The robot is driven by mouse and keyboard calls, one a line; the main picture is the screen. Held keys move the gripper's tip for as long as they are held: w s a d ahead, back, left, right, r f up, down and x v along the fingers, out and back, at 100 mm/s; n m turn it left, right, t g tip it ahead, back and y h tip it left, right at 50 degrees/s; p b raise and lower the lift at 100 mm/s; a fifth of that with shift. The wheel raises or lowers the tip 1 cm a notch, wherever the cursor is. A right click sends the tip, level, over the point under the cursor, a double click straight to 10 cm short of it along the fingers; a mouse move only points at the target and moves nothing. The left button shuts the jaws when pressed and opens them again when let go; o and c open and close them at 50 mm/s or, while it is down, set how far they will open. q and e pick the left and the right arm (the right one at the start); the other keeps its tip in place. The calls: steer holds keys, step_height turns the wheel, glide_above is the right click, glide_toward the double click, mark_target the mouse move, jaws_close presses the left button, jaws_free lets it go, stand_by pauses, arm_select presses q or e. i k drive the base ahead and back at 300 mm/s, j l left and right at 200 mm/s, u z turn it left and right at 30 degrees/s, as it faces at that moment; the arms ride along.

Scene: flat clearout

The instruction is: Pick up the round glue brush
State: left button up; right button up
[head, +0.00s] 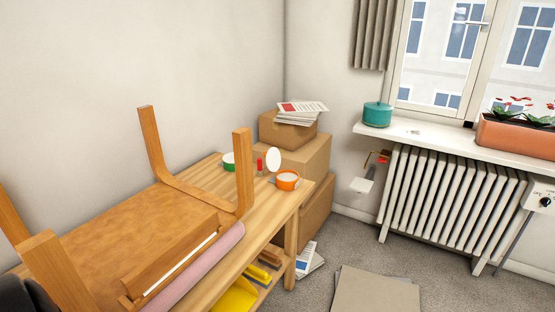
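I cannot make out a round glue brush for certain. On the shelf under the wooden table (281,205) lie small yellow and brown brush-like items (268,259), partly hidden by the table top; their exact shape is too small to tell. Neither of my grippers shows in the head view.
An upturned wooden chair (165,235) covers much of the table, beside a pink roll (205,262). A yellow item (236,297) is on the shelf. Stacked cardboard boxes (305,158) stand behind. A flat board (375,292) lies on the floor before the radiator (450,200).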

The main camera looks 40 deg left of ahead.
mark_target(259, 171)
steer(key=i+l+u, duration=0.1)
steer(key=i+u, duration=0.2)
steer(key=i, duration=0.2)
steer(key=i+l+u, duration=0.25)
steer(key=i, duration=0.2)
steer(key=i+l+u, duration=0.3)
steer(key=i, duration=0.15)
steer(key=j, duration=0.1)
